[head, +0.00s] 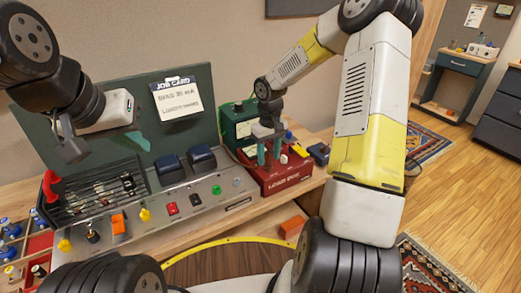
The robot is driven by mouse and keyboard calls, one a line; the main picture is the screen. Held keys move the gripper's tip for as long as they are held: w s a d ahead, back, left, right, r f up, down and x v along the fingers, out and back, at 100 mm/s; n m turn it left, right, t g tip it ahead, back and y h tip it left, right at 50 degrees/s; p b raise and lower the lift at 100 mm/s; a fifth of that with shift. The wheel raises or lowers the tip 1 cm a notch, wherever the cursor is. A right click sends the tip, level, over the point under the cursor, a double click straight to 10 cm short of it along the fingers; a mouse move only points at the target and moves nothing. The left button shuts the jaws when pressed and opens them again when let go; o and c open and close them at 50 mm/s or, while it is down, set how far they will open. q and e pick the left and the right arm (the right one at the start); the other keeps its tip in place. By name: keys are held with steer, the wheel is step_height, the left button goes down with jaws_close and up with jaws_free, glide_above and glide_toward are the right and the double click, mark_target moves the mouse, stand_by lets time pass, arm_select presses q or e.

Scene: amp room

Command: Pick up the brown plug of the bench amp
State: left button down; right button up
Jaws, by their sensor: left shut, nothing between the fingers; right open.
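The bench amp (208,199) stands on the bench with a grey sloped panel carrying coloured knobs, switches and lamps. A red leads box (293,181) sits at its right with several small coloured pieces on top. I cannot make out a brown plug; it may be hidden by my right gripper or too small to tell. My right gripper (269,153) points down over the leads box, its two teal fingers apart. My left gripper (140,141) is shut and empty, above the left part of the amp, in front of the dark green back panel.
A green meter box (238,117) stands behind the leads box. A job card (179,99) hangs on the back panel. A red divided tray (38,243) with small parts is at the left. An orange block (292,227) lies near the front edge.

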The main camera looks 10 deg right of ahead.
steer(key=shift+f, duration=0.75)
jaws_close()
steer(key=shift+r, duration=0.2)
